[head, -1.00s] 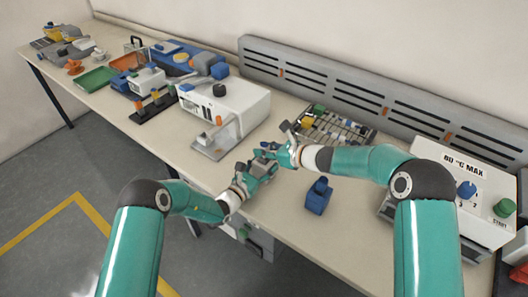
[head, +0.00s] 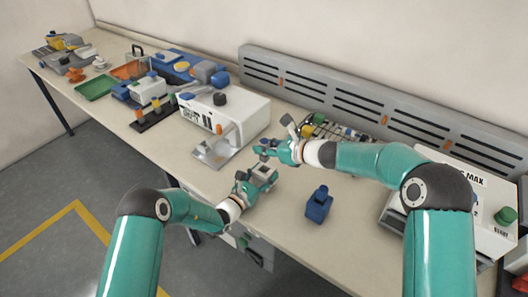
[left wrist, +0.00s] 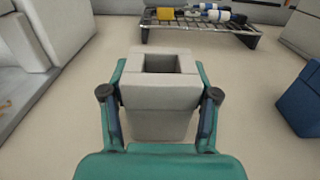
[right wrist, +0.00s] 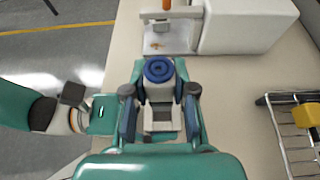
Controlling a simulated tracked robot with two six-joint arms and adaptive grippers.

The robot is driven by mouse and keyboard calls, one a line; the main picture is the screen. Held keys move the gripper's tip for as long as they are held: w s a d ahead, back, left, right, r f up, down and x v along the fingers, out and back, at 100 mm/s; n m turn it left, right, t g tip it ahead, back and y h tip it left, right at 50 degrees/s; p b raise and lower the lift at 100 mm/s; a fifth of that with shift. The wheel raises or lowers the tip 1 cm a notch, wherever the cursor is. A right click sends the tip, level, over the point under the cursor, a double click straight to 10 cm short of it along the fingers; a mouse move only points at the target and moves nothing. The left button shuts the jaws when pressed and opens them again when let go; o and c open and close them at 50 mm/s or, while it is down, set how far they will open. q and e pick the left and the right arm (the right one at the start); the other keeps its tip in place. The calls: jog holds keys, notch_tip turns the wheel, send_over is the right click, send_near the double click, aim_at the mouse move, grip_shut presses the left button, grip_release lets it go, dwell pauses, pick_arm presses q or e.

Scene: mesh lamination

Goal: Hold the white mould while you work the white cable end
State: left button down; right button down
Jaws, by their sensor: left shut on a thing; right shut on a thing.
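The white mould (left wrist: 158,110) is a pale block with a square opening in its top. My left gripper (left wrist: 158,104) is shut on its sides and holds it upright; in the head view, the mould (head: 262,171) is over the bench's front part. My right gripper (right wrist: 160,105) is shut on a small pale piece (right wrist: 158,88) with a round blue ringed top; I take it for the white cable end, but cannot be sure. In the head view, the right gripper (head: 268,149) is just above and behind the mould, apart from it. The held piece's lower end is hidden.
A white machine (head: 232,112) with a metal plate (head: 212,153) stands behind to the left. A wire rack (head: 340,138) is behind the right arm. A blue block (head: 318,204) stands on the bench (head: 290,222) to the right. A white box with a green knob (head: 505,215) is far right.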

jog(key=shift+r, duration=0.45)
pick_arm(q)
jog(key=shift+c, duration=1.1)
grip_release()
